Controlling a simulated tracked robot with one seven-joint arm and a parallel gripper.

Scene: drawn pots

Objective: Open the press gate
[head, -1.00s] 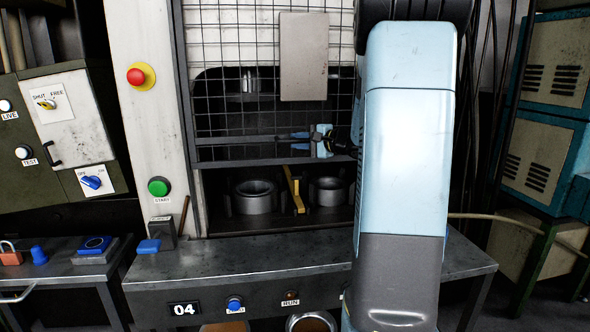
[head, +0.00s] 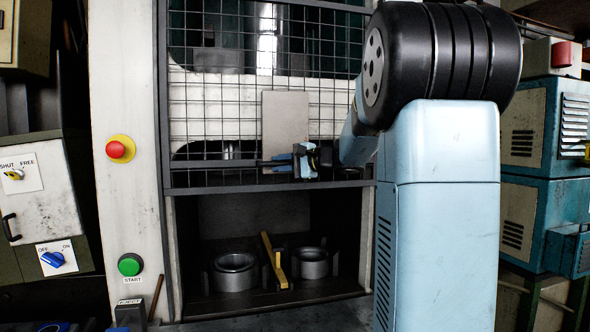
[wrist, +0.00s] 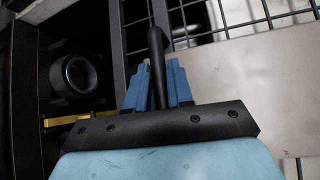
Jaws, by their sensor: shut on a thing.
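The press gate (head: 215,125) is a dark wire-mesh panel with a solid lower rail, in the upper middle of the head view. Its lower rail stands well above the press bed, with an open gap beneath. My gripper (head: 293,160) is at the gate's lower part, its blue fingers shut on the gate's dark handle bar. The wrist view shows the blue fingers (wrist: 155,88) close around the dark bar (wrist: 157,62), with mesh behind. My arm hides the gate's right side in part.
Two metal rings (head: 236,270) and (head: 310,263) sit in the opening, with a yellow bar (head: 273,262) between them. A red button (head: 116,149) and a green START button (head: 130,265) are on the left post. A blank beige plate (head: 285,125) shows at the mesh.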

